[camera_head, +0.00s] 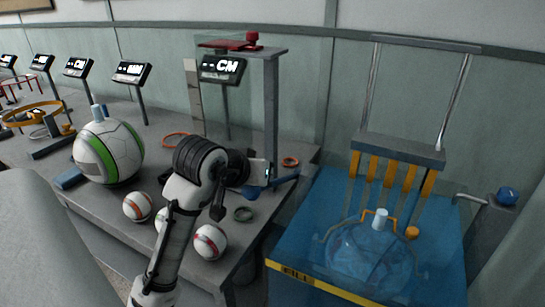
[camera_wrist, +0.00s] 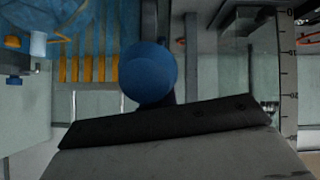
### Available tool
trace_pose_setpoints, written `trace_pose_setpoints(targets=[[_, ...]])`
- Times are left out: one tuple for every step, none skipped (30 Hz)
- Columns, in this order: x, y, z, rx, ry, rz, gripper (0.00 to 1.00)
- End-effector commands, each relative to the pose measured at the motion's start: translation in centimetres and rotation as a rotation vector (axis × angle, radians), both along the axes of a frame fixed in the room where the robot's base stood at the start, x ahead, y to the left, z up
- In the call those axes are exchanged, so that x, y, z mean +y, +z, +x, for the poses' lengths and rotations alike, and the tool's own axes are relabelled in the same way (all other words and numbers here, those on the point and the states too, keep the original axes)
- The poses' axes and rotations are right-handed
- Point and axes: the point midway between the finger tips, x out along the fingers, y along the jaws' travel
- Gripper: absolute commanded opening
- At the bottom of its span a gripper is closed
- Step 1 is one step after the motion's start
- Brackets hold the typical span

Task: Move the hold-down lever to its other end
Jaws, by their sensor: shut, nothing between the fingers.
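My gripper (camera_head: 262,173) is shut and empty above the right end of the grey bench in the head view. A blue bar (camera_head: 286,178) lies right beside its tip there; I cannot tell whether they touch. In the wrist view a round blue knob (camera_wrist: 148,72) on a dark stem stands just beyond the dark gripper part across the lower picture. It looks like the end of a lever, but I cannot tell for certain that it is the hold-down lever. The lever's pivot and far end are hidden.
A blue-topped stand (camera_head: 305,262) at right holds a clear domed vessel (camera_head: 365,255) under orange strips (camera_head: 390,172) and a metal frame (camera_head: 408,45). A blue knob (camera_head: 507,195) is at far right. Balls (camera_head: 210,242) and rings lie on the bench (camera_head: 190,275).

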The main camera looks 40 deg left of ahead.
Motion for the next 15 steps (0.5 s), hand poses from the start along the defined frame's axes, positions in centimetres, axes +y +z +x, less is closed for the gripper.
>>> trace_pose_setpoints(targets=[[-0.3,-2.0,-0.3,-0.024,-0.003,-0.001,0.00],[-0.3,-2.3,-0.5,-0.041,-0.003,0.003,0.00],[-0.3,-2.8,-0.8,-0.062,-0.003,0.009,0.00],[-0.4,-3.1,-1.0,-0.077,-0.004,0.013,0.00],[-0.5,-3.3,-1.1,-0.091,-0.004,0.016,0.00],[-0.5,-3.7,-1.3,-0.108,-0.004,0.020,0.00],[-0.5,-3.9,-1.5,-0.120,-0.003,0.024,0.00],[-0.5,-4.2,-1.6,-0.132,-0.003,0.027,0.00],[-0.6,-4.4,-1.7,-0.145,-0.003,0.031,0.00],[-0.6,-4.6,-1.8,-0.155,-0.003,0.033,0.00],[-0.6,-4.7,-1.9,-0.164,-0.003,0.034,0.00],[-0.6,-4.9,-2.0,-0.172,-0.003,0.038,0.00],[-0.6,-5.0,-2.0,-0.180,-0.003,0.041,0.00],[-0.6,-5.1,-2.1,-0.186,-0.003,0.042,0.00],[-0.6,-5.1,-2.2,-0.193,-0.003,0.044,0.00]])
